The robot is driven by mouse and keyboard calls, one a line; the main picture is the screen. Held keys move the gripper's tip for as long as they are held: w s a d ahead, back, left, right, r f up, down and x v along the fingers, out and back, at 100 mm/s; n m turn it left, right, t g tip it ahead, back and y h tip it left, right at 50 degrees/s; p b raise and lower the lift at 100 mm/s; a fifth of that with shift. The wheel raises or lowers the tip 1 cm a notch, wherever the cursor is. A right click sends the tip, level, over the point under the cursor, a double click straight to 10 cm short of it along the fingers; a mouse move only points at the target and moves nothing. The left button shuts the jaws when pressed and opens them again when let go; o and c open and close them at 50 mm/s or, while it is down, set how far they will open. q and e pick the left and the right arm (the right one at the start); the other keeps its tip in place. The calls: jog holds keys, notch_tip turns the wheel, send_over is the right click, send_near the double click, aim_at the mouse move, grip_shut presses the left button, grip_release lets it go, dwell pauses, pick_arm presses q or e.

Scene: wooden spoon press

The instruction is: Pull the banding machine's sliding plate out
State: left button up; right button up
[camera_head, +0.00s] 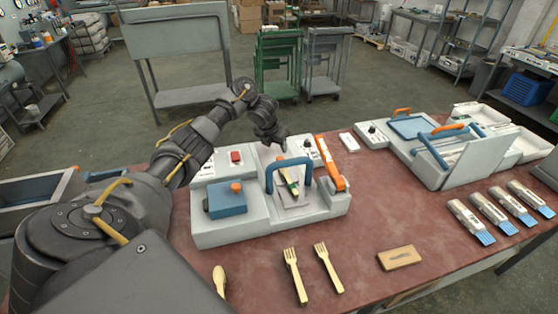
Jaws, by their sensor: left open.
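A white machine (232,228) stands on the table in front of me, with a blue arch handle (307,172), a blue block (226,202) and an orange lever (329,163). A grey plate (297,200) lies in its middle under the arch, with a small wooden and green item (288,182) on it. I cannot tell whether this is the sliding plate. My left gripper (277,139) is open, pointing down above the back of this machine, apart from the plate. Its fingers are small and dark. My right gripper is out of view.
A second white machine (478,162) with blue handles stands to the right. Wooden forks (294,275), a spoon (219,281) and a tan block (400,258) lie along the front. Several blue-ended packs (470,221) lie at the right.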

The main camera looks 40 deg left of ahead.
aim_at(280, 158)
pick_arm(q)
jog(key=b+x, duration=0.4)
jog(key=x, duration=0.2)
jog(key=shift+s+f, duration=0.1)
jog(key=shift+f, duration=0.1)
jog(key=shift+a+f, duration=0.1)
jog(key=shift+f, duration=0.15)
jog(key=shift+x, duration=0.9)
jog(key=shift+r, duration=0.1)
